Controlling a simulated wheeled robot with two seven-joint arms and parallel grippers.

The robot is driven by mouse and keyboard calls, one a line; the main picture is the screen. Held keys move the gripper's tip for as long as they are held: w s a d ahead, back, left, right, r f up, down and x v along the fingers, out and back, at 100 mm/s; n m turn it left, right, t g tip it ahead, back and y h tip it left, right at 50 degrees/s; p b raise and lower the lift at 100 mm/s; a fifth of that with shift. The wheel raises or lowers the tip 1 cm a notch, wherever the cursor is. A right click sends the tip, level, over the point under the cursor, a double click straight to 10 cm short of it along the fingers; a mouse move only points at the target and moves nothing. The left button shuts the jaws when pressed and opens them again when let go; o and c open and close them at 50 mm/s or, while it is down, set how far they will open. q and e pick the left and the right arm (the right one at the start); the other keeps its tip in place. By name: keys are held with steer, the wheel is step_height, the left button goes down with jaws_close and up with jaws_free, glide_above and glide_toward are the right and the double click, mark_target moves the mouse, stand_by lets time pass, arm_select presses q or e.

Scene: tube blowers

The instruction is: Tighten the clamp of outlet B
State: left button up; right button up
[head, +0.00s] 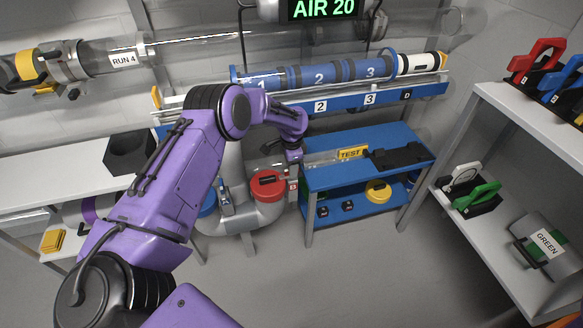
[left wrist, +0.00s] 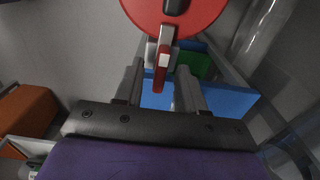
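Outlet B shows in the head view as a pipe end with a round red cap (head: 266,184); a small "B" label (head: 292,186) sits at its right. In the left wrist view the red cap (left wrist: 180,14) is at the top, with a red clamp lever (left wrist: 161,72) bearing a white patch hanging below it. My left gripper (head: 293,163) is beside the cap in the head view, its fingers hard to make out. In the left wrist view its fingers (left wrist: 161,82) stand apart, one on each side of the lever, with gaps visible. Contact cannot be told. My right gripper is not in view.
A blue-capped outlet (head: 208,204) with a grey clamp (head: 226,203) stands left of outlet B. A blue bench (head: 340,176) with a "TEST" tray is close on the right. A white shelf (head: 500,235) with clamps stands far right. Floor in front is clear.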

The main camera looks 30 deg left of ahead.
arm_select(q)
step_height(320, 180, up, 10)
steer(key=p, duration=0.1)
steer(key=shift+r, duration=0.15)
